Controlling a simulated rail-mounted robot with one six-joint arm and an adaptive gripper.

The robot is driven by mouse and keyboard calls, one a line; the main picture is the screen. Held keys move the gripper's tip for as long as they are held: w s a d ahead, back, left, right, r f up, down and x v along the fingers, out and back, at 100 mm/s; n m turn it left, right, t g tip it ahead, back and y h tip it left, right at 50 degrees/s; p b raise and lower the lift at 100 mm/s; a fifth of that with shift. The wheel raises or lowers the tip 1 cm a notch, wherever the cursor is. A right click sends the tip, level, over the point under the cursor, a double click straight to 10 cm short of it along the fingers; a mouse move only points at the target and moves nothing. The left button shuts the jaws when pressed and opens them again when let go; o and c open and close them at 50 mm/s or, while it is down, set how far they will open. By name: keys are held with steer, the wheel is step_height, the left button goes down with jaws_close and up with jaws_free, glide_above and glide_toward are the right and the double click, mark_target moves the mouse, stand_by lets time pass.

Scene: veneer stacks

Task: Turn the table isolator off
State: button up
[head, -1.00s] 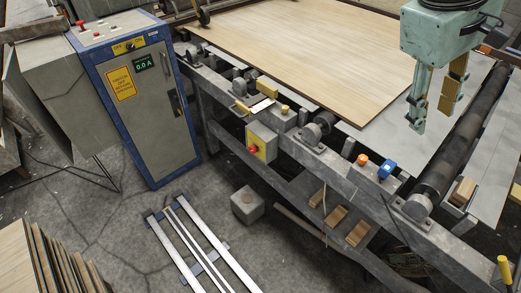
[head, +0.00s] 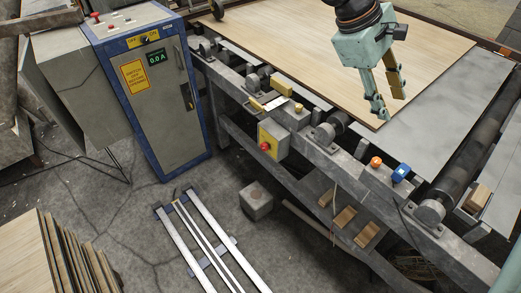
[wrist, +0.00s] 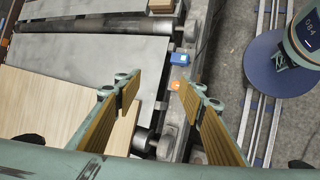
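A grey box with a yellow face and a red knob (head: 265,146) is fixed to the near side of the table frame (head: 345,163); it looks like the table isolator. The knob's setting is too small to read. My gripper (head: 388,103) is open and empty, above the near right corner of the veneer sheet (head: 300,50), to the right of the box and apart from it. In the wrist view my gripper (wrist: 158,90) shows its two padded fingers spread wide with nothing between them. I cannot make out the red knob there.
A blue-edged cabinet (head: 172,105) stands at left with an OFF/ON switch (head: 146,42) and a 0.0 A display (head: 156,57). White rails (head: 215,240) and a grey block (head: 256,200) lie on the floor.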

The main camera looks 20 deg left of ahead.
steer(key=w+a+f+n+t+h+p, duration=0.15)
steer(key=w+a+f+n, duration=0.25)
steer(key=a+f, duration=0.7)
steer(key=w+a+f+n+t+h+p, duration=0.1)
steer(key=w+a+f+n+t+h, duration=0.25)
steer(key=a+f, duration=0.8)
steer(key=s+a+f+n+t, duration=0.3)
steer(key=a+f+n+t, duration=0.15)
steer(key=a+f, duration=0.7)
steer(key=n+t+y+p, duration=0.2)
steer(key=n+t+y, duration=0.1)
steer(key=n+t, duration=0.25)
glide_toward(263, 149)
steer(key=shift+g, duration=0.5)
steer(key=v, duration=0.4)
steer(key=shift+s+a+r, duration=0.1)
steer(key=shift+a+r, duration=0.1)
steer(key=shift+a, duration=0.35)
steer(key=shift+b+x, duration=0.7)
steer(key=shift+x, duration=6.15)
steer(key=shift+d+r, duration=0.15)
steer(key=shift+c, duration=0.9)
steer(key=c, duration=0.7)
